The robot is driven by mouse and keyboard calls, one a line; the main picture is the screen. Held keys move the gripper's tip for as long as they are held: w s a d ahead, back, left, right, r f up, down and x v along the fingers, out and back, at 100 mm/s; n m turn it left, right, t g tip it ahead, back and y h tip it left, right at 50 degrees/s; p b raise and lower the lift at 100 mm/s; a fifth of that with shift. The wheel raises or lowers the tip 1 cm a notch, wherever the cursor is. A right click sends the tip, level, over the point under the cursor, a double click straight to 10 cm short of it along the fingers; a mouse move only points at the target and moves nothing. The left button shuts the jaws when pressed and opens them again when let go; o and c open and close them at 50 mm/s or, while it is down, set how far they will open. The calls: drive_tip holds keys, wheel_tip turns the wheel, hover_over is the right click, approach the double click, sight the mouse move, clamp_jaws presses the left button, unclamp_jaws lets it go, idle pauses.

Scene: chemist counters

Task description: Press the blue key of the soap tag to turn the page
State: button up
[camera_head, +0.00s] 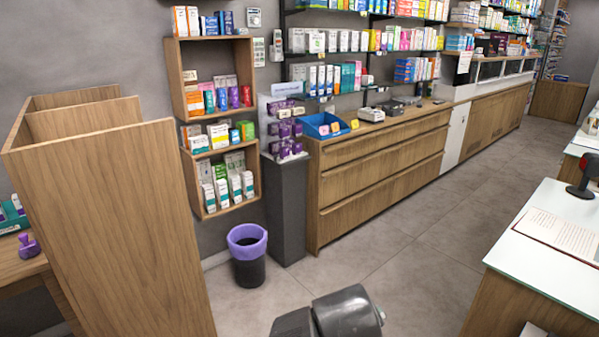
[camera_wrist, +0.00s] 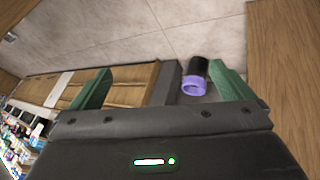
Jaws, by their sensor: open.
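I cannot make out the soap tag or its blue key for certain in either view. In the head view, small pale wall units hang beside the wooden wall shelf: one at the top (camera_head: 254,17), one below it (camera_head: 259,52) and one to the right (camera_head: 276,46). Their markings are too small to read. My gripper (camera_wrist: 160,66) shows in the wrist view with its two green fingers spread wide and nothing between them. It points over the floor and counter, apart from any wall unit. In the head view only a grey part of my arm shows at the bottom.
A wooden partition (camera_head: 110,220) stands at the left. A bin with a purple liner (camera_head: 247,242) stands on the floor by a grey pedestal (camera_head: 284,205). A long drawer counter (camera_head: 380,175) runs along the wall. A glass-topped counter (camera_head: 555,260) is at right. Floor between is clear.

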clamp_jaws()
idle(0.5)
drive_tip(key=shift+w, duration=0.1)
idle(1.2)
